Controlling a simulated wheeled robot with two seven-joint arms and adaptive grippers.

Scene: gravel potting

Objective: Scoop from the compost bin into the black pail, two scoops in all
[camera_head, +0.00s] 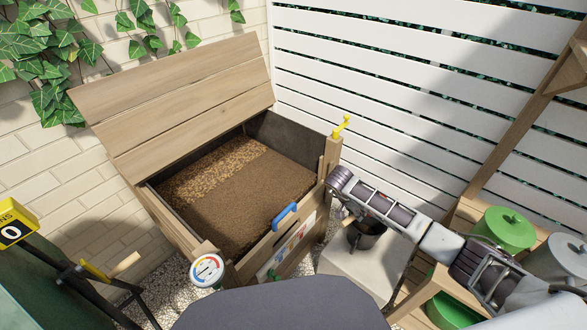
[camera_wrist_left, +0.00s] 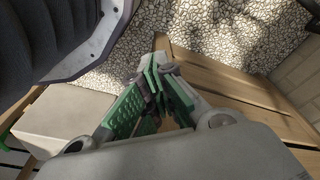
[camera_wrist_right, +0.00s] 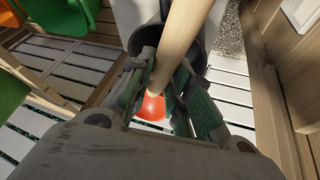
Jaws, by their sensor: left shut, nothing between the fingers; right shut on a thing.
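The compost bin (camera_head: 287,232) is wooden with its slatted lid raised, and brown compost (camera_head: 240,205) lies inside, coarser at the back left. The black pail (camera_head: 367,238) stands on a pale block right of the bin; its dark rim also shows in the right wrist view (camera_wrist_right: 143,37). My right gripper (camera_head: 346,212) is beside the pail, partly hidden by my arm. It is shut on a pale wooden handle (camera_wrist_right: 187,40) that crosses over the pail opening. My left gripper (camera_wrist_left: 158,70) is shut and empty, and outside the head view.
The pale block (camera_head: 345,265) bears the pail. A wooden shelf on the right holds a green lidded pot (camera_head: 506,228) and a grey one (camera_head: 562,258). A round dial (camera_head: 207,270) sits at the bin's front corner. A white slatted fence (camera_head: 400,95) stands behind.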

